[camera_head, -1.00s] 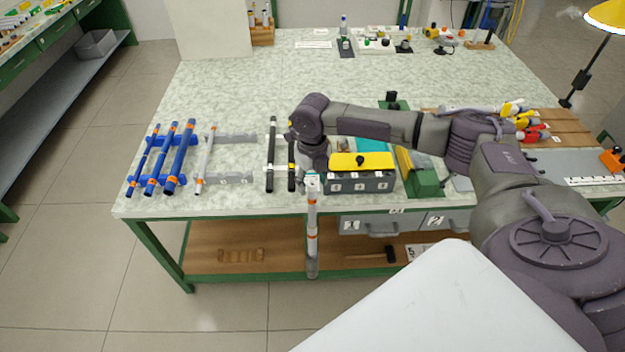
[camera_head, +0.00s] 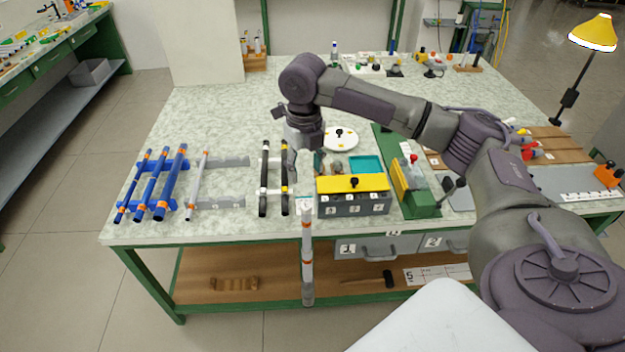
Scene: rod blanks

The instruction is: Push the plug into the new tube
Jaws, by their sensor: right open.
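A grey-white tube with orange bands (camera_head: 307,255) stands upright at the front edge of the table, its lower part hanging before the shelf. Its upper end shows at table height, beside the yellow-topped box. I cannot make out a separate plug there; the top is too small to tell. My right gripper (camera_head: 304,163) is open above the table, behind and above the tube's top, and apart from it. It points down and seems empty. My left gripper is not in view.
Blue tubes (camera_head: 155,190) lie on a rack at the left, with a pale tube (camera_head: 196,185) and black rods (camera_head: 264,180) to their right. The yellow-topped grey box (camera_head: 352,200) and a green fixture (camera_head: 412,190) stand right of the tube.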

